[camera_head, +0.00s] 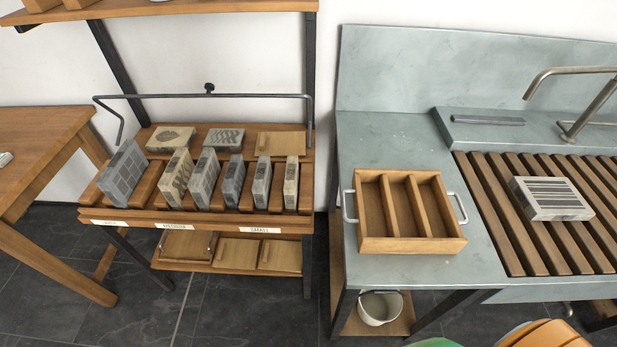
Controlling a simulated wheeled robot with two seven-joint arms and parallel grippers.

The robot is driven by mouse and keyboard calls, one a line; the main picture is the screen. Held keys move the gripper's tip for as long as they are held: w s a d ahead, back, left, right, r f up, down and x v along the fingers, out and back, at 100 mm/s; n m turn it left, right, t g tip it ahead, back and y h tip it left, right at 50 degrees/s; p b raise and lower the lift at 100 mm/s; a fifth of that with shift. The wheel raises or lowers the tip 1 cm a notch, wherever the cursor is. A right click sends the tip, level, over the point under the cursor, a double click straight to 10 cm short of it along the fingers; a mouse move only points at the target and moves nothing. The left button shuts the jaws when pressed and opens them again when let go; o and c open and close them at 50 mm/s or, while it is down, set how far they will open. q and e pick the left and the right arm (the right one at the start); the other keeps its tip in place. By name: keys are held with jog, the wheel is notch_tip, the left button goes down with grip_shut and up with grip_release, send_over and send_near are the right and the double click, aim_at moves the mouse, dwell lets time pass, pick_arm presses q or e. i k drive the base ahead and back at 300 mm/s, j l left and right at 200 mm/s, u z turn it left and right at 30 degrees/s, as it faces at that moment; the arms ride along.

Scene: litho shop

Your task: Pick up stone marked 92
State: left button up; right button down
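Several litho stones stand on edge in a slotted wooden rack (200,217). A striped stone (552,198) lies on the sink slats. No number 92 is legible on any stone. Neither gripper is in view.
A black bar (200,96) spans the rack above the stones. A wooden tray (440,247) with three compartments and metal handles sits empty on the metal counter (390,140). A tap (570,72) rises at right. A wooden table (40,140) stands at left. A bucket (379,308) sits below.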

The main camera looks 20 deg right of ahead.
aim_at(261, 188)
jog(key=i+j+z, duration=0.2)
jog(key=j+z, duration=0.25)
jog(key=i+j+z, duration=0.1)
jog(key=j+z, duration=0.15)
jog(key=z, duration=0.2)
jog(key=i+j+z, duration=0.1)
jog(key=j+z, duration=0.75)
